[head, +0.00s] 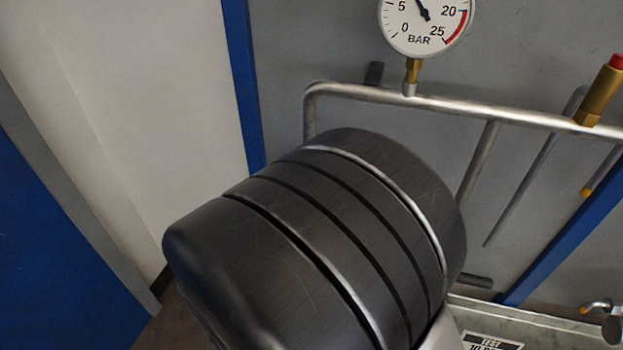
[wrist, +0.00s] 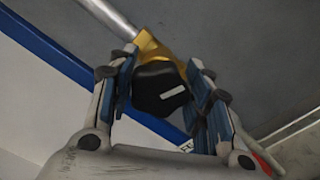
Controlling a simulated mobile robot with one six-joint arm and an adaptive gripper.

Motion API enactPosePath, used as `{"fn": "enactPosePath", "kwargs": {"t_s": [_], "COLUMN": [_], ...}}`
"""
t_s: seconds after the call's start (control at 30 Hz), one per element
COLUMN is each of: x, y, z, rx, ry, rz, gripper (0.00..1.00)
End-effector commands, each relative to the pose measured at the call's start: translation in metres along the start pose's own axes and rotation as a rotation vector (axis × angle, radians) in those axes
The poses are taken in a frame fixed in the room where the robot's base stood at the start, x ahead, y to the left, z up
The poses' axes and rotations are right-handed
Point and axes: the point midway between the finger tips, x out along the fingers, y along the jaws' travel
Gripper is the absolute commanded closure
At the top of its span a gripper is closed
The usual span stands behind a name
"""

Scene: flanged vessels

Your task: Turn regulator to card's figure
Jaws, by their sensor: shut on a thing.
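The regulator's black knob (wrist: 158,86), with a white mark on its face, sits on a brass body (wrist: 150,48) in the wrist view. My gripper (wrist: 163,62) has one finger on each side of the knob and is shut on it. In the head view my dark arm link hides the knob and gripper. The gauge (head: 424,18) is cut off at the top; its needle points up and left, between 5 and 20, roughly near 10 bar.
A steel pipe (head: 490,113) runs across the grey panel under the gauge. A brass fitting with a red cap (head: 601,90) stands on it at the right. A small tap (head: 603,307) is at the lower right. Blue frame posts (head: 243,80) border the panel.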

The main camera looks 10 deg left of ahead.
Motion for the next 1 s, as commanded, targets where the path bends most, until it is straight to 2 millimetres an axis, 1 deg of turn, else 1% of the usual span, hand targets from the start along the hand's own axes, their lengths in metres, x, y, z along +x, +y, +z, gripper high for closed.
{"fn": "enactPosePath", "kwargs": {"t_s": [0.07, 0.1, 0.4, 0.67, 0.77, 0.87, 0.97, 1.0], "x": [0.000, 0.000, 0.000, 0.000, 0.000, 0.000, 0.000, 0.000], "y": [0.002, 0.002, 0.001, 0.001, 0.004, 0.015, 0.031, 0.040], "z": [0.000, 0.000, 0.000, 0.000, 0.002, 0.008, 0.018, 0.022], "rx": [0.003, 0.002, 0.001, 0.000, 0.002, 0.005, 0.009, 0.011], "ry": [-0.001, -0.001, -0.001, -0.001, -0.001, -0.003, -0.004, -0.003], "rz": [0.004, 0.004, 0.003, 0.002, 0.002, 0.004, 0.006, 0.009], "gripper": [0.78, 0.53, 0.34, 0.34, 0.34, 0.34, 0.34, 0.34]}}
